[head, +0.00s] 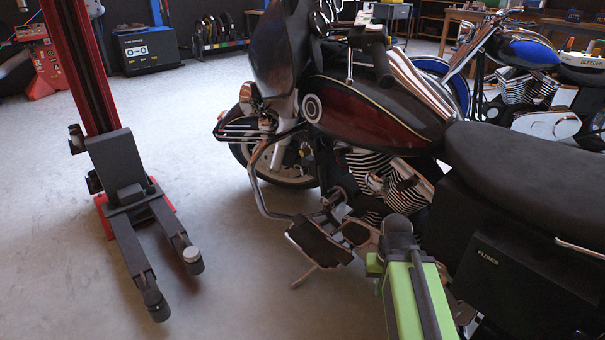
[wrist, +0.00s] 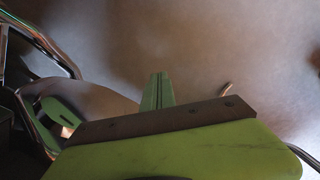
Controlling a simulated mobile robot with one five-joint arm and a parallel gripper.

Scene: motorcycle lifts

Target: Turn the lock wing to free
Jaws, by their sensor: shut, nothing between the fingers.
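I cannot make out a lock wing in either view. My gripper (wrist: 158,88) shows in the wrist view as narrow green fingers beyond a dark plate and a broad green body. It is shut and empty, over grey floor. In the head view my green arm reaches up from the bottom, in front of the motorcycle's engine, and the fingertips are not clear there. A dark red motorcycle (head: 370,113) stands close by with its front wheel to the left. Its black side box (head: 510,280) reads "FUSES".
A red lift column (head: 80,65) with two dark arms (head: 127,245) stands on the left. A blue motorcycle (head: 530,52) stands behind at right. Chrome bars (wrist: 45,38) lie close at left in the wrist view. The floor (head: 215,265) between lift and motorcycle is clear.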

